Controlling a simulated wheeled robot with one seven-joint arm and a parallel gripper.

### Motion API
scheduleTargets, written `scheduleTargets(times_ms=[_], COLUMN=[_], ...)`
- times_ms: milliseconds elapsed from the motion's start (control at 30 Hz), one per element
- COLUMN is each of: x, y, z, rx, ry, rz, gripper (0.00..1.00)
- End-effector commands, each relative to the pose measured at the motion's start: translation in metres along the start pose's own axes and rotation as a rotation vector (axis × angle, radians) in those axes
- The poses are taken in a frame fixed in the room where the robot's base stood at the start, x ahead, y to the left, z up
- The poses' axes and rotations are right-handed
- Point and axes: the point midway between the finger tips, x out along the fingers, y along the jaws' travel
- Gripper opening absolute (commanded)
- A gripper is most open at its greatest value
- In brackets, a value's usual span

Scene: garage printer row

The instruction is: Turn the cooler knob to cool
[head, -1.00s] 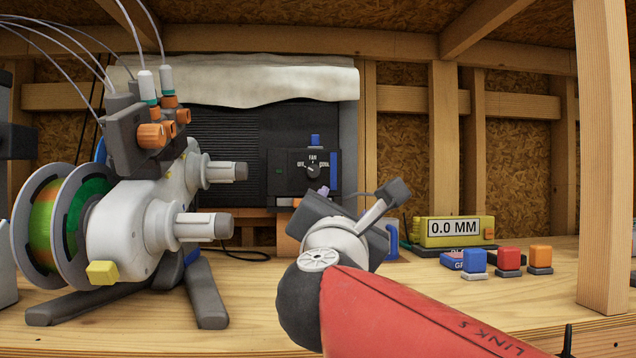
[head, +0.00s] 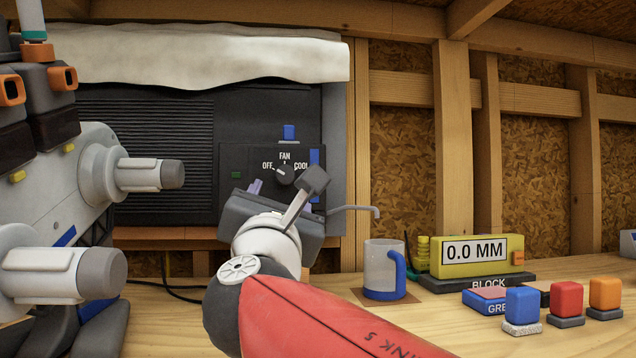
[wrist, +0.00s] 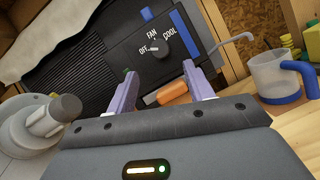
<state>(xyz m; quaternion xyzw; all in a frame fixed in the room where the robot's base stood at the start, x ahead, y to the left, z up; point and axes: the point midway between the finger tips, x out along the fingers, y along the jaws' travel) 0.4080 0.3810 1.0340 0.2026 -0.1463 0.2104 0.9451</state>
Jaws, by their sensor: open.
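The cooler's dark control panel (head: 245,165) carries a round black knob (head: 285,174) with the labels OFF, FAN and COOL around it. The knob's white pointer leans left, toward OFF; this also shows on the knob in the wrist view (wrist: 161,48). My gripper (wrist: 159,70) is open and empty, its two lavender fingers spread below the knob and apart from it. In the head view one lavender fingertip shows left of the knob, and my wrist and arm hide most of the gripper and the panel's lower part.
An orange part (wrist: 173,92) shows between my fingers, below the panel. A clear mug (head: 384,265) with blue handle stands right of my arm, near a thin grey spout. The grey-white printer machine (head: 80,190) crowds the left. A yellow gauge (head: 470,255) and coloured blocks sit right.

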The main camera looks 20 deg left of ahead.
Motion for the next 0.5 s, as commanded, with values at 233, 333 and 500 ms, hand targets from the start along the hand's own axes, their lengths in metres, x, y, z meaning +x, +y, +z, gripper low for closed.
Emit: scheduleTargets(times_ms=[233, 333, 500], x=[0.024, 0.041, 0.066], y=[0.001, 0.001, 0.0], z=[0.001, 0.001, 0.001], rx=[-0.001, -0.001, 0.001], ry=[0.0, 0.0, 0.001], rz=[-0.001, -0.002, -0.002], gripper=[0.52, 0.52, 0.52])
